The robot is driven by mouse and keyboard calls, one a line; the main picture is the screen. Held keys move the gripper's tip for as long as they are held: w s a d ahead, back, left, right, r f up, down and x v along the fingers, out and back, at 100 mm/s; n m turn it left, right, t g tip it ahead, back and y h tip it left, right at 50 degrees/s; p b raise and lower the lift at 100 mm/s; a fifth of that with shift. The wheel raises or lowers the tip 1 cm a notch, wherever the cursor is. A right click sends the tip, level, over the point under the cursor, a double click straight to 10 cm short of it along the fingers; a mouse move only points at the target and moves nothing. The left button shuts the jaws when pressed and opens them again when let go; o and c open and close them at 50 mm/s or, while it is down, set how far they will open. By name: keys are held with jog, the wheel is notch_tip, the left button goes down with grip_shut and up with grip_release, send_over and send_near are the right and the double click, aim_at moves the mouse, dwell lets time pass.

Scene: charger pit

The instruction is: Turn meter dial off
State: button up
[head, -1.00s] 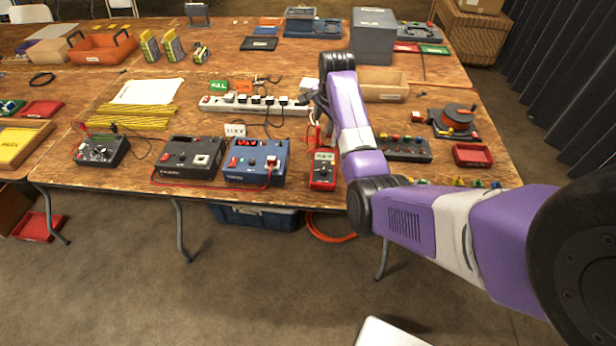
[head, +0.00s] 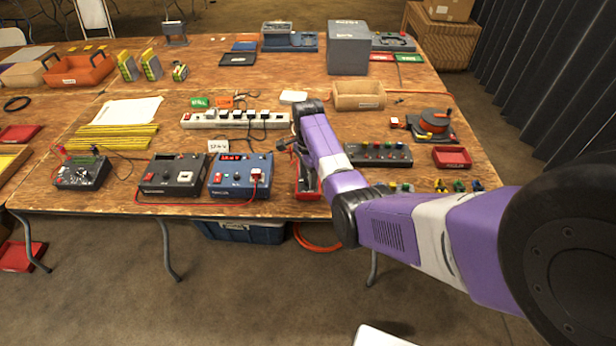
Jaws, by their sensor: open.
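The red handheld meter (head: 309,194) lies near the front edge of the table, right of the blue power supply. My arm covers much of it; its red rim and lower end show, and its dial cannot be made out. My gripper (head: 288,146) is a small dark shape beside my purple forearm, just beyond the meter's far end. It is open, and my wrist partly hides it. I cannot tell whether it touches the meter.
The blue power supply (head: 240,176) and black charger box (head: 173,176) stand left of the meter, with a red lead in front. A white power strip (head: 235,120) lies behind. A button box (head: 378,154) and red tray (head: 452,157) are to the right.

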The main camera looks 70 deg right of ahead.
jog(key=shift+f, duration=0.15)
grip_shut()
jog(key=shift+n, duration=0.3)
jog(key=n+p, duration=0.1)
jog(key=n, duration=0.4)
jog(key=shift+p, duration=0.3)
jog(key=n+p, duration=0.1)
jog(key=n, duration=0.5)
jog(key=shift+n, duration=0.3)
grip_release()
